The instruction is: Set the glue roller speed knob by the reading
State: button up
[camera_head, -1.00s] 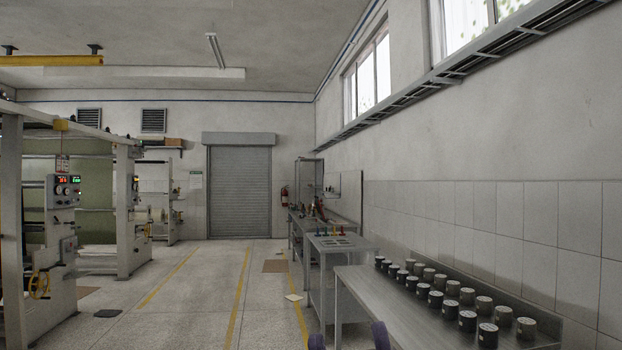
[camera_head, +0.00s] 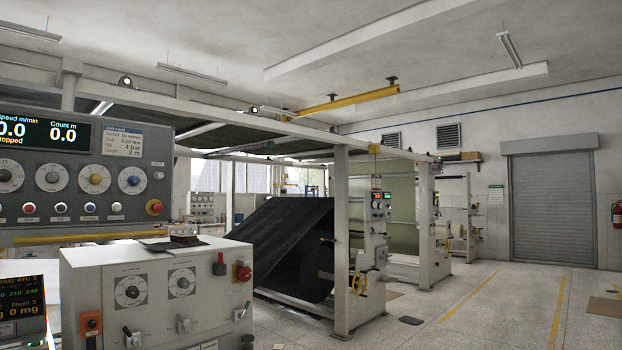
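A grey control panel at the left has a row of several round dials; the yellow-centred one (camera_head: 94,179) and the blue-centred one (camera_head: 132,180) are at its right. Its display (camera_head: 45,133) reads 0.0 m/min, stopped, and count 0.0. A job card (camera_head: 122,140) sits beside it, its small text hard to read. Below, a white cabinet (camera_head: 100,268) carries a left dial knob (camera_head: 131,291) and a right dial knob (camera_head: 181,282). I cannot tell which knob sets glue roller speed. My gripper is not in view.
A red emergency button (camera_head: 154,207) is on the panel, and a red knob (camera_head: 243,272) on the cabinet's side. A large black roll (camera_head: 290,245) hangs in a machine frame behind. Open floor (camera_head: 480,310) with yellow lines lies to the right, before a shutter door (camera_head: 552,205).

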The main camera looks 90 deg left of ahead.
aim_at(95, 179)
jog(key=u, duration=3.85)
